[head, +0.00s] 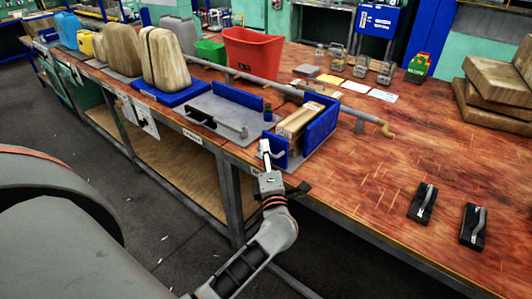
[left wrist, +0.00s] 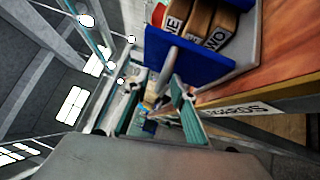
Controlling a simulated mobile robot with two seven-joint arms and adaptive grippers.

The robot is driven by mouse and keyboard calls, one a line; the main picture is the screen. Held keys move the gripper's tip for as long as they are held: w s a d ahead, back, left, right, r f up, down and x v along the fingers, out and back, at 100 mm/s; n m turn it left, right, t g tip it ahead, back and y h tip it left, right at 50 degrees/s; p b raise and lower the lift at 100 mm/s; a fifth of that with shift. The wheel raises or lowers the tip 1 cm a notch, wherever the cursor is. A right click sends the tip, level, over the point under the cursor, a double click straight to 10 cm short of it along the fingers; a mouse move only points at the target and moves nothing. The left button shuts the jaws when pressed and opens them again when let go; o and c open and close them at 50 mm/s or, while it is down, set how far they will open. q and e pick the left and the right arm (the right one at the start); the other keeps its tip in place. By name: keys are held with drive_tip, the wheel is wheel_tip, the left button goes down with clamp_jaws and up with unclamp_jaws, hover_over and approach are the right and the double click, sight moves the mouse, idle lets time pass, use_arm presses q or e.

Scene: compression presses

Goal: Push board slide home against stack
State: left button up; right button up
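The stack of brown blocks (head: 298,119) stands on the grey press plate (head: 225,112). A tall blue board (head: 322,124) is right of it, and a blue panel (head: 238,94) stands at the plate's back left. In the left wrist view, the blocks (left wrist: 203,25) carry partly hidden lettering, and a blue board (left wrist: 187,56) stands beside them. My left gripper (head: 271,153) is at the bench's front edge, near the front corner of the blue boards. Its pads (left wrist: 160,112) look apart, with nothing between them. I cannot tell whether it touches a board. My right gripper is out of view.
A long grey bar (head: 290,90) runs behind the press. A red bin (head: 252,53) and green bin (head: 210,52) stand behind it. Two black handled blocks (head: 422,203) (head: 473,227) lie at front right. The bench between them and the press is clear.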

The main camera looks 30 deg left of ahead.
sight(274, 147)
use_arm(q)
clamp_jaws()
drive_tip(key=shift+w+d, duration=0.2)
drive_tip(key=shift+w, duration=1.7)
unclamp_jaws()
drive_tip(key=shift+s, duration=0.1)
drive_tip(key=v, duration=1.2)
